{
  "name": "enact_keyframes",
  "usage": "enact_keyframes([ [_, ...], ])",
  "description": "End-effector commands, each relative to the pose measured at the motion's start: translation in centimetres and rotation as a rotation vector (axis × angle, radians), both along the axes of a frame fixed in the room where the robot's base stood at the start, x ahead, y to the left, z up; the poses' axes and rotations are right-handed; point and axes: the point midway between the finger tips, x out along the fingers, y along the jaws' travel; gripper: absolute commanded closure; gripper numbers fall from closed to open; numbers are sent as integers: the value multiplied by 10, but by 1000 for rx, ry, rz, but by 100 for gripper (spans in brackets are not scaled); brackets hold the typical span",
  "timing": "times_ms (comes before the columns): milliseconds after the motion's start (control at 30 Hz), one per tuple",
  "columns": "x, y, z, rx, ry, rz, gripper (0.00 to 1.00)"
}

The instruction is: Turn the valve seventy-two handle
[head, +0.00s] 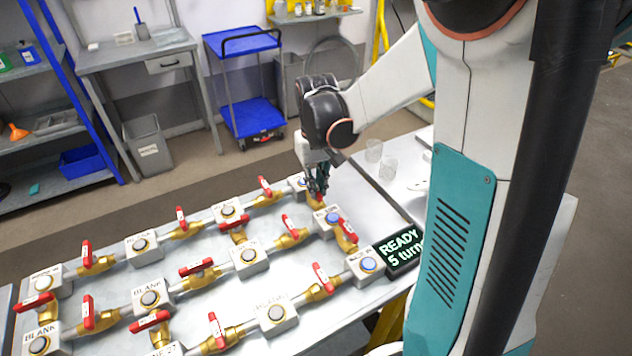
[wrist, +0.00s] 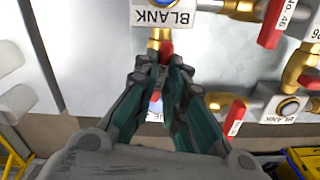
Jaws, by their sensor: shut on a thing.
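My gripper (head: 318,185) reaches down at the far right end of the pipe rows on the table. In the wrist view its fingertips (wrist: 162,72) are closed around a red handle (wrist: 166,50) on a brass valve. The handle is mostly hidden between the fingers, and its number cannot be read. The brass body (wrist: 155,36) shows just beyond the tips, below a white block labelled BLANK (wrist: 163,14). In the head view the brass valve (head: 315,203) shows under my gripper. I cannot confirm that this is valve seventy-two.
Several similar red-handled valves stand close by, including one (head: 346,232) just in front. A black display (head: 402,248) reads "READY" and "5 turn", partly cut off by my arm. Clear glasses (head: 374,150) stand on the table behind. A blue cart (head: 245,85) stands beyond.

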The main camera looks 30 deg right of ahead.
Motion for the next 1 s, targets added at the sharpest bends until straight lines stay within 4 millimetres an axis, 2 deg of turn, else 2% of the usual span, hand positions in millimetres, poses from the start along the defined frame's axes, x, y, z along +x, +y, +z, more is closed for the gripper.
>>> enact_keyframes([
  [400, 1, 0, 0, 0, -1, 175, 100],
  [933, 1, 0, 0, 0, -1, 197, 100],
  [967, 1, 0, 0, 0, -1, 197, 85],
  [1000, 1, 0, 0, 0, -1, 197, 76],
])
